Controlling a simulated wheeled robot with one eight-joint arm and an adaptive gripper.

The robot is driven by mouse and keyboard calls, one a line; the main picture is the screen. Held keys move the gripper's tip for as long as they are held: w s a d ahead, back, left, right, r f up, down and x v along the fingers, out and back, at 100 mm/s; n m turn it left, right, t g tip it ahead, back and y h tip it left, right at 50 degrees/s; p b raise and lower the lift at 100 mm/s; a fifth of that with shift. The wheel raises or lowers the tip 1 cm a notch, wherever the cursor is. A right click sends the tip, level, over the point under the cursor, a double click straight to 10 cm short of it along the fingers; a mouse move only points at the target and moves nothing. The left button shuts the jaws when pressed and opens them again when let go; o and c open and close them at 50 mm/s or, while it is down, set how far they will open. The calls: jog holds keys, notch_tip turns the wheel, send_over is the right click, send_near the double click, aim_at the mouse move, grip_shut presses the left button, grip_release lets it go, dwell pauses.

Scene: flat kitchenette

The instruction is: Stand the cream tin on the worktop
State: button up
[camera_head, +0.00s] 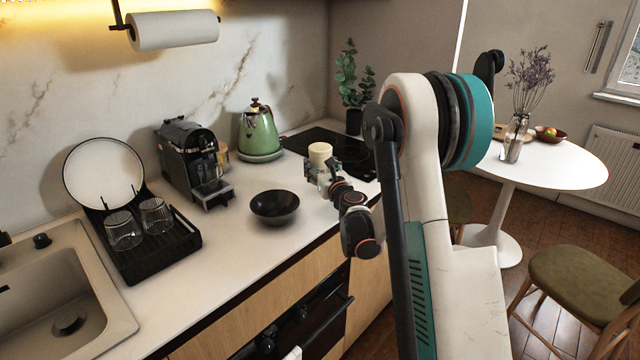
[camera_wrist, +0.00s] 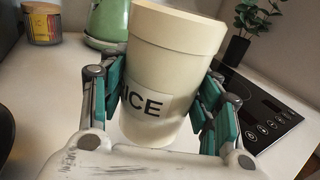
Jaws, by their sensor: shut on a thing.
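The cream tin (camera_head: 320,153) is over the worktop (camera_head: 235,235), between the dark bowl and the black hob. In the wrist view the cream tin (camera_wrist: 172,65) fills the middle, with a label of which "ICE" shows. It looks upright, with a slight tilt in the wrist picture. My gripper (camera_head: 322,176) is shut on the tin, with fingers on both its sides; they also show in the wrist view (camera_wrist: 160,100). I cannot tell whether the tin's base touches the worktop.
A black bowl (camera_head: 275,206) stands left of the tin. A green kettle (camera_head: 260,135), a coffee machine (camera_head: 195,160) and a jar (camera_wrist: 42,22) stand behind. The black hob (camera_head: 335,150) lies to the right. A dish rack (camera_head: 150,240) with glasses is at left. Worktop in front of the kettle is bare.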

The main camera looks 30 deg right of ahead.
notch_tip(320, 180, down, 4)
jog(key=shift+f+b, duration=0.25)
jog(key=shift+b, duration=0.6)
jog(key=shift+r, duration=0.15)
jog(key=o, duration=1.3)
jog(key=shift+s, duration=0.4)
jog(key=s, duration=0.3)
jog(key=s+a+p, duration=0.1)
jog(key=s, duration=0.2)
jog(key=s+p, duration=0.1)
jog(key=s, duration=0.3)
jog(key=shift+a, duration=0.25)
jog(key=shift+s+a, duration=0.1)
jog(key=shift+s, duration=0.5)
